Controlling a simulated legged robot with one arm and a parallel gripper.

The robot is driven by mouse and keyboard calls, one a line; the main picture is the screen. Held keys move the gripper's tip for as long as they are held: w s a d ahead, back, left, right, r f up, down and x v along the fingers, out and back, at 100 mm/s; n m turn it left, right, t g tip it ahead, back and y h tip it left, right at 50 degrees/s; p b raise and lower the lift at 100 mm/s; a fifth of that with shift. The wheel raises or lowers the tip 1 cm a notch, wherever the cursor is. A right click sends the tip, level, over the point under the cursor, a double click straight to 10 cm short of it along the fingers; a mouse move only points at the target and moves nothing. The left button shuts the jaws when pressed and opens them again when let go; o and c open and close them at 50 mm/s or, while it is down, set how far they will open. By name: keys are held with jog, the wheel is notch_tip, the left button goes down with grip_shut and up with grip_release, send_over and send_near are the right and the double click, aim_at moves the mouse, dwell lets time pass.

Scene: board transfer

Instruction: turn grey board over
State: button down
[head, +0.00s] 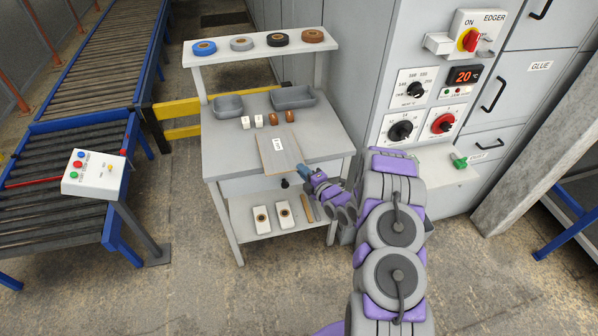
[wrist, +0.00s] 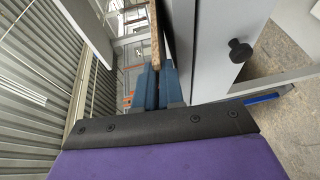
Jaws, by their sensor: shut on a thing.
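The grey board (head: 284,158) lies near the front edge of the small grey workbench (head: 325,142) in the head view, with a white label on its upper face. My gripper (head: 303,170) is at the board's right front corner and is shut on its edge. In the wrist view the blue fingers of my gripper (wrist: 154,85) close on the board (wrist: 157,40), seen edge-on as a thin brown strip. The part between the fingers is hidden.
Grey trays (head: 293,97), white blocks and brown pieces stand behind the board. Tape rolls (head: 278,39) sit on the upper shelf. A black knob (head: 285,183) juts from the bench front. The machine cabinet (head: 428,110) is close on the right.

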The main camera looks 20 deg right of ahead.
jog(key=c, duration=1.5)
grip_release()
jog(key=shift+d, duration=0.85)
jog(key=shift+o, duration=1.7)
jog(key=shift+a, duration=0.3)
jog(key=shift+o, duration=0.2)
jog(key=shift+a, duration=1)
jog(key=g+h+p, duration=0.1)
jog(key=g+p, duration=0.2)
jog(key=p, duration=0.2)
jog(key=r+g+h+p, duration=0.1)
jog(key=g+p, duration=0.2)
jog(key=p, duration=0.1)
jog(key=d+g+h+p, duration=0.1)
jog(key=g+p, duration=0.1)
jog(key=p, duration=0.3)
jog(key=shift+s+d+r+g+p, duration=0.1)
jog(key=shift+s+r+g+p, duration=0.1)
jog(key=shift+s+g+p, duration=0.15)
